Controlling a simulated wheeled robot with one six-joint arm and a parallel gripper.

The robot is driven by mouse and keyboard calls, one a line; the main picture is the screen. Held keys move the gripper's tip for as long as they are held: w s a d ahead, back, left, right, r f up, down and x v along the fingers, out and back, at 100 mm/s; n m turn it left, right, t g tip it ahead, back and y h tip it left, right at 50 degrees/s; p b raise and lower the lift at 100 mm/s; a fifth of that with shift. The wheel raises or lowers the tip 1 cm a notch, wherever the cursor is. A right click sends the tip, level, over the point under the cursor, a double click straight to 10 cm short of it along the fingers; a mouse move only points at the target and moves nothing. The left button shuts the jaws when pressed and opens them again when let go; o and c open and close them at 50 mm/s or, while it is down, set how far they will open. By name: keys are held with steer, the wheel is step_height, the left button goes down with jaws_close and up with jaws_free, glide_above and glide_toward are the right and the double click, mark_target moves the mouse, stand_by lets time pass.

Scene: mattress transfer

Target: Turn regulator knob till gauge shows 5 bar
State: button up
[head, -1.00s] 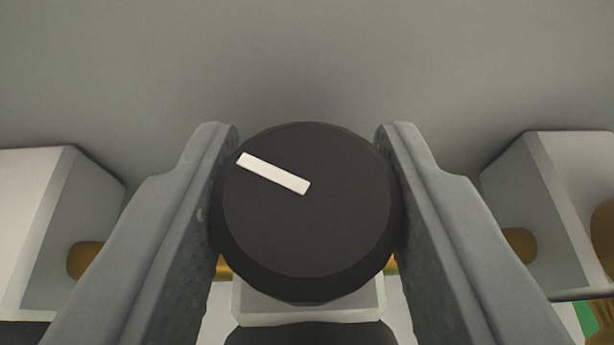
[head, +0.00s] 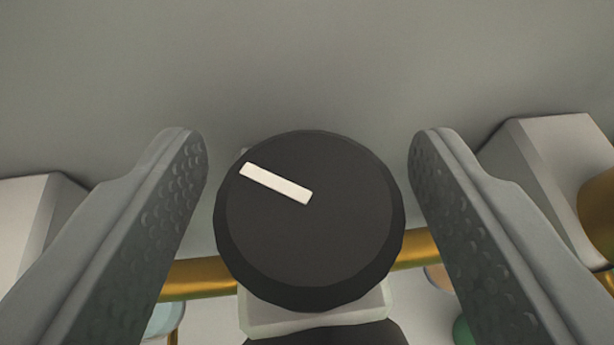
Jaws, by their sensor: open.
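The regulator knob (head: 310,235) is a round black dial in the middle of the head view. A white marker bar (head: 276,184) on its face points to the upper left. My gripper (head: 308,145) is open, with one finger on each side of the knob. A gap shows between each finger and the knob's rim, so the fingers do not touch it. The gauge is not in view.
A brass pipe (head: 200,277) runs behind the knob. A pale block (head: 320,310) sits under the knob. Pale boxes stand at the left (head: 35,215) and right (head: 560,165). Plain grey surface fills the top.

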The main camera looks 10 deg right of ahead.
steer(key=shift+s, duration=0.1)
steer(key=v, duration=1.7)
steer(key=shift+s, duration=0.1)
steer(key=s+r+t+y, duration=0.1)
steer(key=s+r, duration=0.2)
steer(key=r, duration=0.9)
steer(key=s+r, duration=0.2)
steer(key=r, duration=1)
steer(key=s+r+t+y, duration=0.1)
steer(key=s+r, duration=0.2)
steer(key=r, duration=1)
steer(key=s+d+r+t, duration=0.1)
steer(key=s+r, duration=1)
steer(key=s, duration=0.3)
steer(key=s+d+r+n+t, duration=0.1)
steer(key=s+r, duration=1)
steer(key=s, duration=0.3)
steer(key=shift+s+r+n, duration=0.3)
steer(key=shift+s, duration=0.05)
